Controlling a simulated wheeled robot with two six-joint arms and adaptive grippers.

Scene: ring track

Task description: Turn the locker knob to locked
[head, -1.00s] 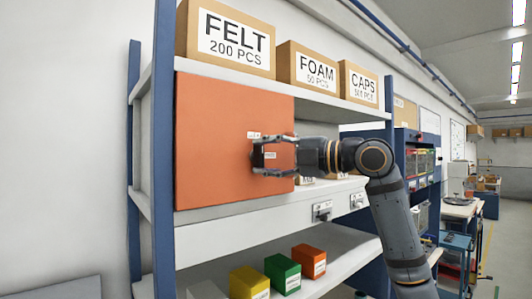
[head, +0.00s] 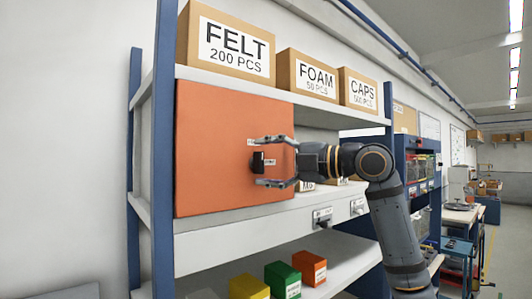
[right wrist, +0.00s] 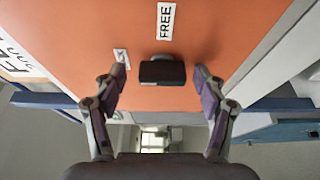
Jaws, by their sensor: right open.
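The locker is an orange door (head: 225,120) on the shelf rack. Its knob (head: 257,163) is a small dark block, its long side upright in the head view. In the right wrist view the knob (right wrist: 162,72) lies across the picture, with a FREE label (right wrist: 165,20) above it and a second small label (right wrist: 121,57), unreadable, to its left. My right gripper (head: 268,162) is open around the knob, one finger above and one below. In the right wrist view both fingertips (right wrist: 160,78) stand apart from the knob. My left gripper is not in view.
Yellow, green and orange bins (head: 310,270) stand below. A blue rack post (head: 165,150) borders the door on the left.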

